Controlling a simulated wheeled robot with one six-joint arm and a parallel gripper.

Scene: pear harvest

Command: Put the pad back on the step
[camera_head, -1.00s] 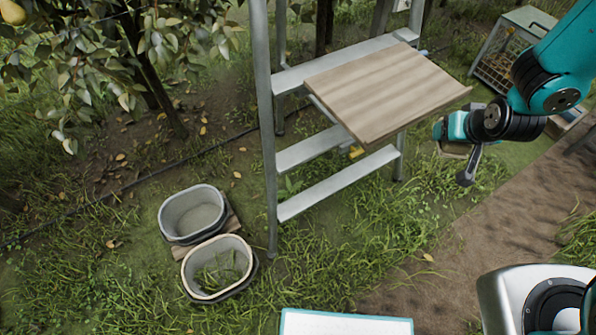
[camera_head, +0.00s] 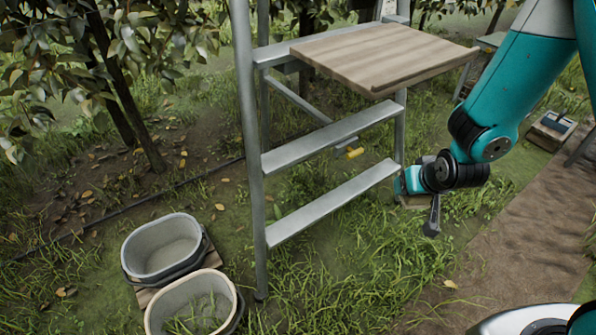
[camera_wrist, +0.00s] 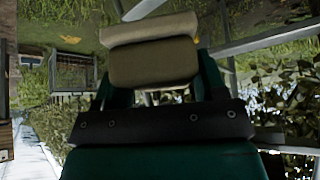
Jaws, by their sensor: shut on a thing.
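A tan, block-like pad (camera_wrist: 152,62) is between the fingers of my gripper (camera_wrist: 160,82) in the wrist view. In the head view my gripper (camera_head: 403,183) is low, beside the right end of the ladder's lowest step (camera_head: 330,203). The ladder's middle step (camera_head: 325,140) is above and bare. The lowest step also looks bare. I cannot tell whether the gripper touches the ladder post.
A wooden board (camera_head: 385,55) sits on the ladder above the steps. A yellow piece (camera_head: 354,153) shows below the middle step. A small box (camera_head: 552,130) lies at the right.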

